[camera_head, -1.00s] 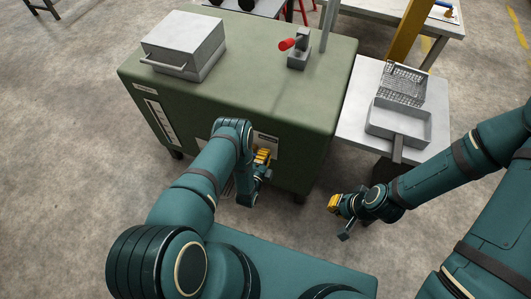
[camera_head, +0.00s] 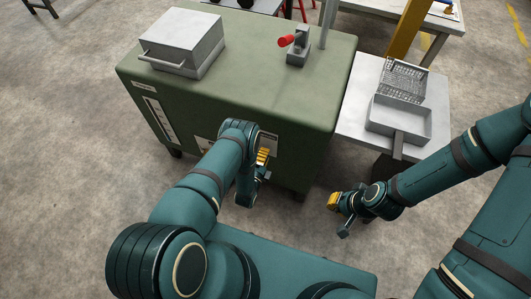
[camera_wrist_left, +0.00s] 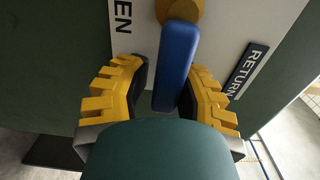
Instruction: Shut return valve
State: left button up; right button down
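The return valve's blue lever handle (camera_wrist_left: 175,65) shows in the left wrist view, hanging from a brass-coloured hub (camera_wrist_left: 181,10). A "RETURN" label (camera_wrist_left: 247,72) is right of it, and a plate with letters ending in "EN" (camera_wrist_left: 122,30) is at the left. My left gripper (camera_wrist_left: 166,75) is open with its yellow fingers on either side of the handle. A gap shows at the left finger; contact at the right finger cannot be told. In the head view my left gripper (camera_head: 263,158) is at the green cabinet's front, with the lever hidden. My right gripper (camera_head: 334,202) is away from the cabinet; its opening is unclear.
The green cabinet (camera_head: 270,85) carries a grey box (camera_head: 182,42) and a red-handled fixture (camera_head: 297,45). A grey side table (camera_head: 358,128) at the right holds a tray (camera_head: 410,125) and a wire basket (camera_head: 402,80). The floor at the left is clear.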

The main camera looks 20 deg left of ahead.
aim_at(268, 133)
pick_arm(q)
jog(key=o, duration=0.4)
jog(key=shift+c, duration=0.2)
jog(key=shift+w+r, duration=0.1)
jog(key=shift+r, duration=0.15)
notch_tip(268, 133, up, 10)
jog(key=shift+f, duration=0.1)
